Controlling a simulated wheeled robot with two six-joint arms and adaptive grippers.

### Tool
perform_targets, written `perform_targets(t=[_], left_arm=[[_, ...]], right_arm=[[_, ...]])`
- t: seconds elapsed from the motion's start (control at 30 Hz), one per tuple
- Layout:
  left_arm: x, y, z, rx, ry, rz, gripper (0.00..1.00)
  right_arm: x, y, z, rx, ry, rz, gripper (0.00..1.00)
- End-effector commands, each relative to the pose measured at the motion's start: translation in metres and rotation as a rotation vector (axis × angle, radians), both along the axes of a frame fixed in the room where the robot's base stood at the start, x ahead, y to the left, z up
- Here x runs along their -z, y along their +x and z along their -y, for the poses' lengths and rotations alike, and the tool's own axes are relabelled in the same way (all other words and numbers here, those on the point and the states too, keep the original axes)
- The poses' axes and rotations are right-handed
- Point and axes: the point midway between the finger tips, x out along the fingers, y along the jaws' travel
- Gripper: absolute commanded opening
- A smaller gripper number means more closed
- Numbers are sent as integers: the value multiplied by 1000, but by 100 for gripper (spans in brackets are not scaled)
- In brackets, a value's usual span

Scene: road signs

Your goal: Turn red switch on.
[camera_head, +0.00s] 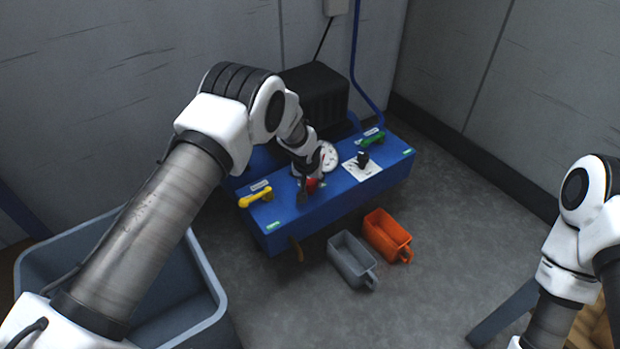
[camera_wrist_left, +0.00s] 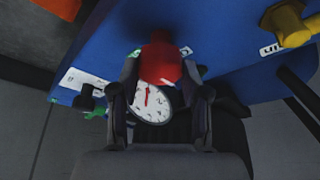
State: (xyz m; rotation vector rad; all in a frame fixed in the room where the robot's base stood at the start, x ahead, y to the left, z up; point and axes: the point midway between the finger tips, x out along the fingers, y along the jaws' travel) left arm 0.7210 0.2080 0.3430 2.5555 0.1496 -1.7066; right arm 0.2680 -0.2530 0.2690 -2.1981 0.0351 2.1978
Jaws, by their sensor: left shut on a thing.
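The red switch (camera_head: 312,186) is on the front part of a blue panel box (camera_head: 345,196), mostly covered by my left gripper (camera_head: 308,190) in the head view. In the left wrist view the red switch (camera_wrist_left: 160,62) shows as a rounded red knob between the two fingers of my left gripper (camera_wrist_left: 163,85). The gripper is shut on it. Its exact turn position is hard to tell. My right arm shows at the right edge of the head view, but its gripper is out of frame.
Beside the switch are a yellow handle (camera_head: 256,196), a white gauge (camera_head: 329,156), a black knob (camera_head: 362,158) and a green handle (camera_head: 373,138). A large blue-grey bin (camera_head: 205,272) stands at left.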

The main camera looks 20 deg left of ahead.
Motion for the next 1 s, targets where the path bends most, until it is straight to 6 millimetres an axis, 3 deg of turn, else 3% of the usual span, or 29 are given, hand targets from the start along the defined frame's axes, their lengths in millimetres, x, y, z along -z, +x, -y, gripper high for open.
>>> perform_targets(t=[0.27,0.6,0.77,1.0], left_arm=[[-6,-1,-1,76,-1,-2,11],[-6,-1,-2,323,-3,-3,11],[-1,-1,-3,475,-3,-3,11],[4,1,-4,707,-2,0,11]], right_arm=[[-31,0,0,0,0,0,0],[-84,0,0,0,0,0,0],[-90,0,0,0,0,0,0],[-79,0,0,0,0,0,0]])
